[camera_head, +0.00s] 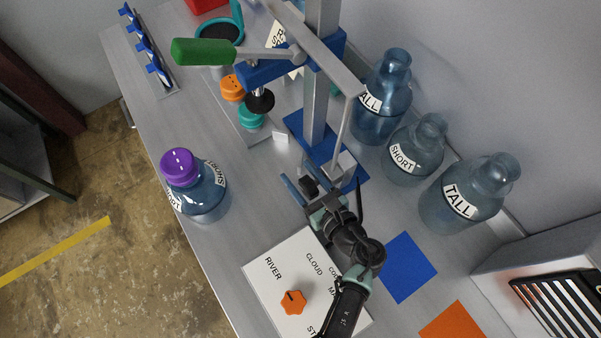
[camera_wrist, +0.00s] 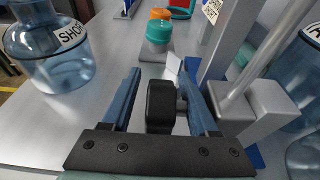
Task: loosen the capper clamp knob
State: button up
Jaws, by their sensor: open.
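The clamp knob (camera_wrist: 160,106) is black and joins a short grey shaft on its right, which runs to the grey clamp block (camera_wrist: 265,112). In the head view the dark knob (camera_head: 309,186) sits low beside the blue foot of the capper post (camera_head: 317,100). My gripper (camera_wrist: 162,78) is open, with one blue finger on each side of the knob. Gaps show between the fingers and the knob, with the shaft side nearer the right finger. In the head view my gripper (camera_head: 299,187) reaches in at the base of the capper, and its far finger is partly hidden.
A purple-capped short jug (camera_head: 198,188) stands to the left. Several uncapped blue jugs, including a tall one (camera_head: 470,195), stand right of the capper. A white board (camera_head: 265,262) with an orange dial (camera_head: 292,302) lies in front. The capper's green-handled lever (camera_head: 204,51) hangs overhead.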

jog(key=b+v, duration=0.3)
jog(key=v, duration=1)
dwell(0.4)
